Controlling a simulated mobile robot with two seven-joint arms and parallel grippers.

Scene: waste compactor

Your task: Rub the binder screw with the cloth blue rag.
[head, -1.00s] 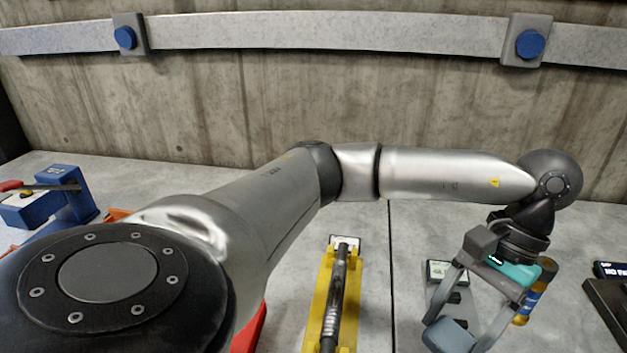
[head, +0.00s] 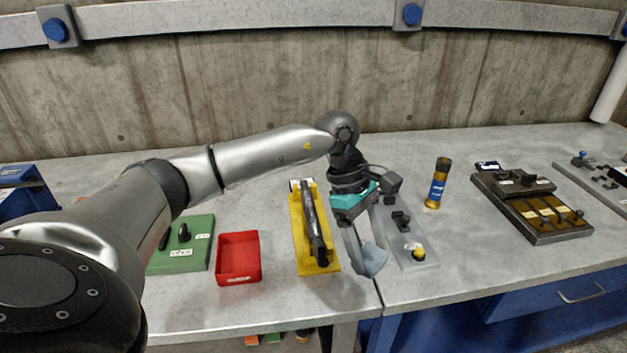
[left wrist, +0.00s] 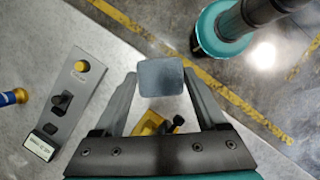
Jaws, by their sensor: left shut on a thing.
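My left gripper (head: 366,242) is shut on a blue-grey rag (head: 371,260). It hangs over the front part of the bench, between a yellow cradle (head: 330,262) and a grey panel (head: 414,236). In the left wrist view the rag (left wrist: 160,78) shows as a flat rounded square between the fingertips. The cradle holds a long dark rod (head: 313,222) with a black head; it is apart from the rag in the head view. I cannot tell which part is the binder screw. My right gripper is not in view.
A red tray (head: 238,276) and a green block (head: 196,255) with a black knob stand left of the cradle. A dark brown case (head: 531,222) lies farther right. The bench (head: 460,260) is clear in front of the bottle.

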